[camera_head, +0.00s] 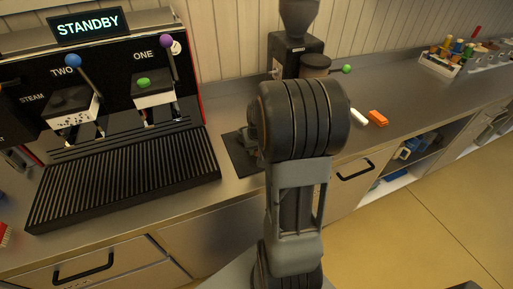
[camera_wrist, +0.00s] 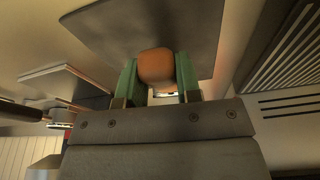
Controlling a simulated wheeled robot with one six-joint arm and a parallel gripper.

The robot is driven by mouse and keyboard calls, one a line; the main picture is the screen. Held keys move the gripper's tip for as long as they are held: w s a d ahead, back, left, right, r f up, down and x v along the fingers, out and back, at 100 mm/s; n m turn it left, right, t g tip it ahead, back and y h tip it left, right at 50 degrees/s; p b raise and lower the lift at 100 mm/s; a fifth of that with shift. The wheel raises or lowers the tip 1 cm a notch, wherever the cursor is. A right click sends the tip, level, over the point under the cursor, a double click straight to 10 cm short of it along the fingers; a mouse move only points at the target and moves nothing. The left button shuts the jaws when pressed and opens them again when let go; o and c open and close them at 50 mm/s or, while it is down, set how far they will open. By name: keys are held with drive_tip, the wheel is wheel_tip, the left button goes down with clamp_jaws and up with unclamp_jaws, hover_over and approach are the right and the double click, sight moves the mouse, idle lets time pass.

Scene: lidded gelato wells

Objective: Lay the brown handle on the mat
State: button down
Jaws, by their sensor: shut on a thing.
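My gripper (camera_wrist: 156,82) has green fingers, and they are shut on the brown handle (camera_wrist: 156,66). Only the handle's rounded orange-brown end shows between the fingers in the wrist view. The dark grey mat (camera_wrist: 115,22) lies behind the handle in that view. In the head view the mat (camera_head: 236,152) lies on the counter, right of the drip tray and partly hidden by my arm. My arm hides the gripper and handle there. I cannot tell whether the handle touches the mat.
A coffee machine (camera_head: 105,85) with a ribbed drip tray (camera_head: 120,185) stands at left. A grinder (camera_head: 296,50) stands behind my arm. A white piece (camera_head: 359,116) and an orange block (camera_head: 378,118) lie to the right. A caddy (camera_head: 440,66) of colored items stands farther right.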

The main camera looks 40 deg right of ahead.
drive_tip(key=shift+f+b, duration=0.3)
drive_tip(key=c, duration=0.7)
unclamp_jaws()
drive_tip(key=shift+c, duration=0.2)
drive_tip(key=s+a+r+p, duration=0.1)
drive_tip(key=s+r+p, duration=0.1)
drive_tip(key=s+r, duration=0.1)
drive_tip(key=shift+s+a+r, duration=0.15)
drive_tip(key=shift+s+r, duration=0.15)
drive_tip(key=shift+s, duration=0.55)
drive_tip(key=v, duration=1.4)
